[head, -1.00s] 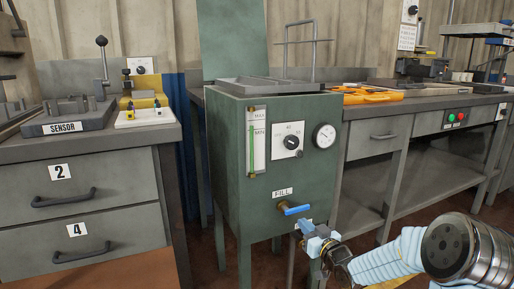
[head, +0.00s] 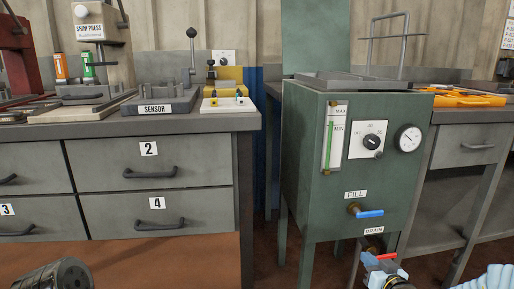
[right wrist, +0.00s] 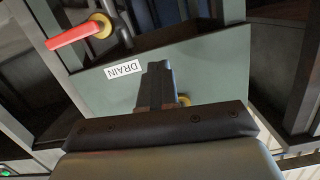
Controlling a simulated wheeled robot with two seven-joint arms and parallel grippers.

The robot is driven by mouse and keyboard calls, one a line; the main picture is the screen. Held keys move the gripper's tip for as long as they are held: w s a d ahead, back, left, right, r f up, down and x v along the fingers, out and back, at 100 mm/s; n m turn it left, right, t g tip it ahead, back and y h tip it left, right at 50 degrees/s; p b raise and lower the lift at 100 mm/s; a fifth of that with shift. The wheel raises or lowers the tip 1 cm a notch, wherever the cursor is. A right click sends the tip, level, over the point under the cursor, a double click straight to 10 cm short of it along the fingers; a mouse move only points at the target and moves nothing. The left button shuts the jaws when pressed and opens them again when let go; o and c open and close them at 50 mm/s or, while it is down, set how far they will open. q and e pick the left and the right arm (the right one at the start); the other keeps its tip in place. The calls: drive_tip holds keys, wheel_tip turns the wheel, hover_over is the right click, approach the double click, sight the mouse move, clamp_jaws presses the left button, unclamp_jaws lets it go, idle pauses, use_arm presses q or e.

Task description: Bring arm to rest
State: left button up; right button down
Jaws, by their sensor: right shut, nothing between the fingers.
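My right gripper (head: 371,262) is low at the front of the green tank (head: 305,165) in the head view, near the DRAIN label. In the right wrist view its fingers (right wrist: 157,68) are together with nothing between them, over the green panel. The red drain handle (right wrist: 75,33) on its brass valve is to the upper left there, apart from the fingers. It also shows in the head view (head: 387,257), close to the gripper. The blue fill handle (head: 369,213) is above the gripper.
A grey bench with drawers (head: 160,172) stands left of the tank, holding the sensor fixture (head: 150,107) and shim press (head: 100,50). Another bench with an orange item (head: 470,99) stands to the right. The tank's legs flank the low space around the gripper.

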drive_tip(key=s+a+f+m+g, duration=0.1)
drive_tip(key=a+f+g, duration=0.1)
drive_tip(key=a+f, duration=0.3)
drive_tip(key=s+a+f+g, duration=0.2)
drive_tip(key=a+f, duration=0.1)
drive_tip(key=f, duration=0.5)
drive_tip(key=s+a+f+g+y, duration=0.1)
drive_tip(key=s+a+f+g, duration=0.5)
drive_tip(key=s+a+f, duration=0.45)
drive_tip(key=s+a+f+g+y, duration=0.2)
drive_tip(key=s+a+f+g, duration=0.4)
drive_tip(key=s, duration=0.7)
wheel_tip(320, 180, up, 13)
drive_tip(key=p, duration=1.4)
drive_tip(key=shift+w+d+m+t, duration=0.25)
drive_tip(key=shift+d+m+t, duration=0.05)
drive_tip(key=shift+d, duration=0.1)
drive_tip(key=shift+f, duration=0.1)
drive_tip(key=c, duration=1.8)
unclamp_jaws()
